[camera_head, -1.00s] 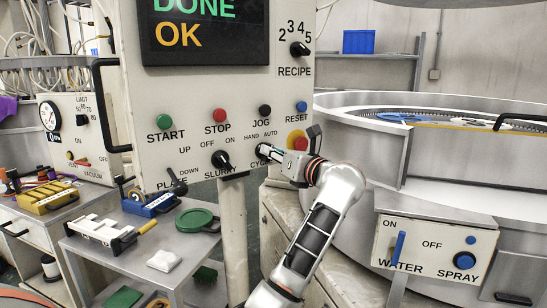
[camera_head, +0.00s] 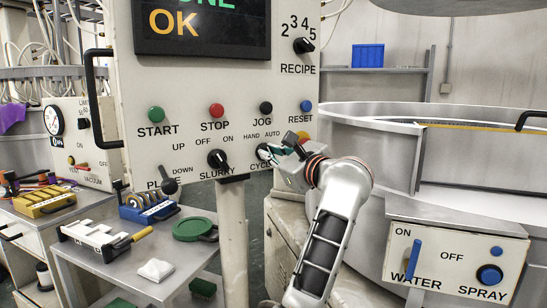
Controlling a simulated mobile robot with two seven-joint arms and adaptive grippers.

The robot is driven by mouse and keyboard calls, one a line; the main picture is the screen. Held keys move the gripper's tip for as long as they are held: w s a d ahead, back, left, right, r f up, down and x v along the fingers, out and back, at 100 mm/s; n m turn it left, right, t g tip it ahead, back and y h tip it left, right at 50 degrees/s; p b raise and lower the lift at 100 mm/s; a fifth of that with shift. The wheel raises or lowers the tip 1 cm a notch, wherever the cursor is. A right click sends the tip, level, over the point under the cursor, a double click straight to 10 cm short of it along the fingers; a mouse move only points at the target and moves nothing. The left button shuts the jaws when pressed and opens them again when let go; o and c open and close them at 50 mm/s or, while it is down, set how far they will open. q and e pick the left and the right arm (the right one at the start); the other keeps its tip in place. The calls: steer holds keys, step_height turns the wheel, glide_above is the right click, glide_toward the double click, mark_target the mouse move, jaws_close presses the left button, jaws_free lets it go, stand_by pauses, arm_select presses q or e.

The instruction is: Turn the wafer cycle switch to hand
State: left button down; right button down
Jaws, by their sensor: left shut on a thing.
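The wafer cycle switch (camera_head: 263,152) is at the lower right of the white control panel (camera_head: 190,90), below the HAND and AUTO marks. Its CYCLE label is partly covered. My left gripper (camera_head: 278,152) is at this switch, with its fingers shut on the knob. The fingers and wrist hide much of the knob, so I cannot tell which mark it points to. My right gripper is not in view.
The black slurry knob (camera_head: 217,159) is just left of the cycle switch. A red stop button on yellow (camera_head: 304,138) is close above my wrist. The jog (camera_head: 266,108) and reset (camera_head: 306,106) buttons are above. A water and spray box (camera_head: 455,258) stands at lower right.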

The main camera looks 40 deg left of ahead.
arm_select(q)
steer(key=shift+f+n, duration=0.1)
steer(key=shift+n, duration=0.2)
steer(key=c, duration=2.1)
jaws_free()
steer(key=shift+d, duration=0.15)
steer(key=v, duration=0.7)
steer(key=shift+d, duration=0.1)
